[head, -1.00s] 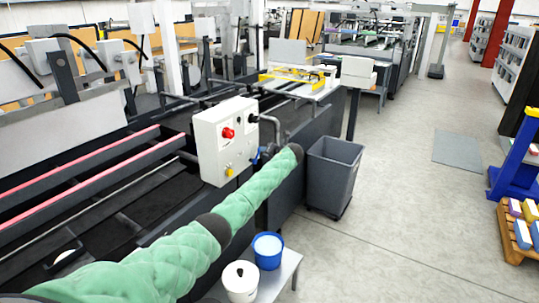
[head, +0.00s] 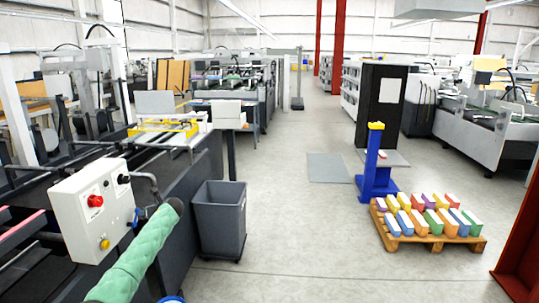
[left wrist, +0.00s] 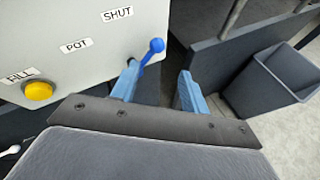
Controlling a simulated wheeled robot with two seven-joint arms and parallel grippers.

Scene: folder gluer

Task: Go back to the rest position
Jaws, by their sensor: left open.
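My left gripper (left wrist: 157,85) is open in the left wrist view, with two blue fingers and nothing held between them. A blue lever with a ball knob (left wrist: 156,46) on the control box shows just beyond the left finger. I cannot tell whether they touch. The grey-white control box (head: 92,212) stands at the left of the head view, with red, black and yellow knobs. In the left wrist view its labels read FILL, POT and SHUT. My right gripper is not in view.
A grey bin (head: 220,218) stands on the floor right of the machine, and also shows in the left wrist view (left wrist: 283,82). A pallet (head: 440,243) with coloured blocks and a blue stand (head: 374,175) are at the right. The floor between is clear.

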